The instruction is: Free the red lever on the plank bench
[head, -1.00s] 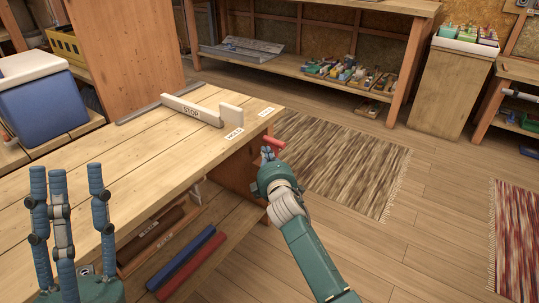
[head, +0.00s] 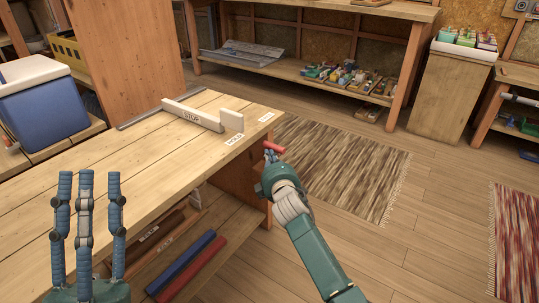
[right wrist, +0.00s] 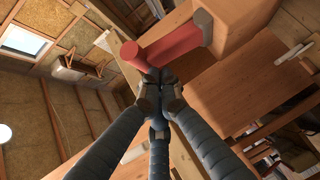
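The red lever (head: 274,148) sticks out by the far right corner of the plank bench (head: 95,172). In the right wrist view the red lever (right wrist: 172,47) is a thick bar on a grey mount. My right gripper (head: 269,156) is at the lever, beside the bench end. In the wrist view the fingers of my right gripper (right wrist: 160,78) come together just under the lever and seem to touch it; I see no finger wrapped around it. My left gripper (head: 90,180) is open and empty, its fingers upright in front of the bench.
A wooden bar marked STOP (head: 192,116) and a small upright block (head: 232,121) stand on the bench. Blue (head: 185,262) and red (head: 193,270) bars lie on its lower shelf. A brown rug (head: 340,170) and open floor lie to the right.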

